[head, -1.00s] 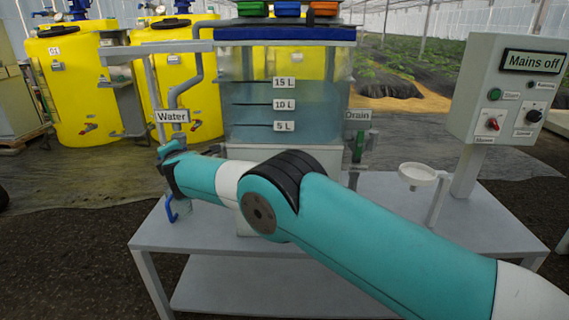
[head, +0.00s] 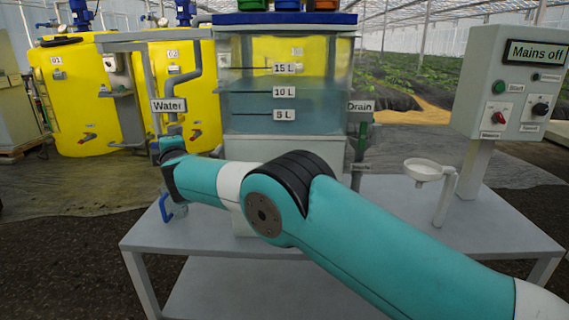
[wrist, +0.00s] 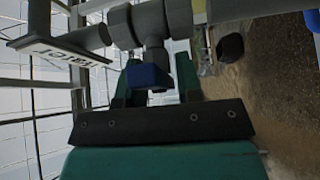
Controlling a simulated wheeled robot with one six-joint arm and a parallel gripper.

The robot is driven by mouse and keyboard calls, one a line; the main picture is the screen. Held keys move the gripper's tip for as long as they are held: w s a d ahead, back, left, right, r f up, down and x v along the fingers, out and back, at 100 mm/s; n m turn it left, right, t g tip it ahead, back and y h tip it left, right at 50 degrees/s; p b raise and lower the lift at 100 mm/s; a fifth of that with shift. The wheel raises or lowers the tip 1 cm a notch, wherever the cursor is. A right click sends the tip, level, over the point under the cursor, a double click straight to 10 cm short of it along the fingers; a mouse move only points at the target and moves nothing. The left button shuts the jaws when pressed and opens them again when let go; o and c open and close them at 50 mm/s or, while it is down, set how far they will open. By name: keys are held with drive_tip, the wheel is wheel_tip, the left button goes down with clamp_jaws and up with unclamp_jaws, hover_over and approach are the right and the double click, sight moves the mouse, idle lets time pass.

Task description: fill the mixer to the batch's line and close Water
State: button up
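The mixer (head: 330,125) is a clear tank with 5 L, 10 L and 15 L lines. Its bluish water appears to stand near or a little above the 10 L line; the exact surface is hard to read. The Water label (head: 168,106) hangs at its left, on the inlet pipe. In the wrist view, the Water valve's blue handle (wrist: 148,76) lies between the two fingers of my gripper (wrist: 157,82). The fingers are spread on either side of it and do not look closed on it. In the head view my wrist hides the valve.
The Drain label (head: 360,106) and green drain handle (head: 361,140) are right of the tank. A control box (head: 510,85) reads "Mains off". A blue curved handle (head: 165,208) shows below my wrist.

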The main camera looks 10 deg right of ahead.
drive_tip(key=shift+o, duration=1.2)
drive_tip(key=s+a+b, duration=0.1)
drive_tip(key=s+b, duration=0.1)
drive_tip(key=s, duration=0.4)
drive_tip(key=shift+s+a, duration=0.4)
